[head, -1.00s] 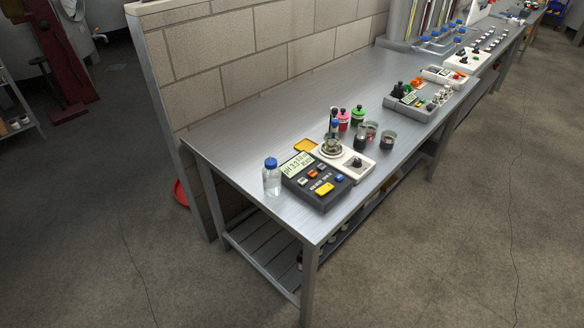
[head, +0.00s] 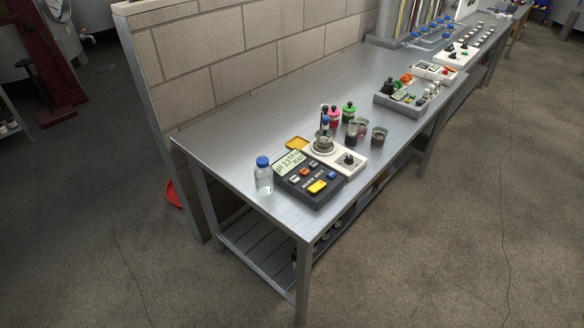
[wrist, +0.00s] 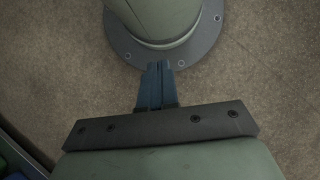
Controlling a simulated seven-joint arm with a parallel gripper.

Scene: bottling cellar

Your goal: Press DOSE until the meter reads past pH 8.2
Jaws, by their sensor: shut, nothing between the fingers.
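The dark meter box (head: 302,196) stands near the front end of the steel bench. Its pale display (head: 288,163) seems to read about pH 3.3; the smaller line is hard to read. Its face has a white, an orange, a blue and a larger yellow button (head: 317,187). The lettering is too small to tell which is DOSE. A small glass vessel (head: 323,144) sits on the white stirrer unit (head: 349,160) behind the meter. My gripper (wrist: 159,66) shows only in the wrist view, shut and empty, above bare floor, away from the meter.
A blue-capped clear bottle (head: 263,178) stands just left of the meter. Small bottles and dark cups (head: 379,136) stand behind the stirrer. A grey tray of parts (head: 405,104) lies farther along the bench (head: 230,130). A block wall runs along its left side.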

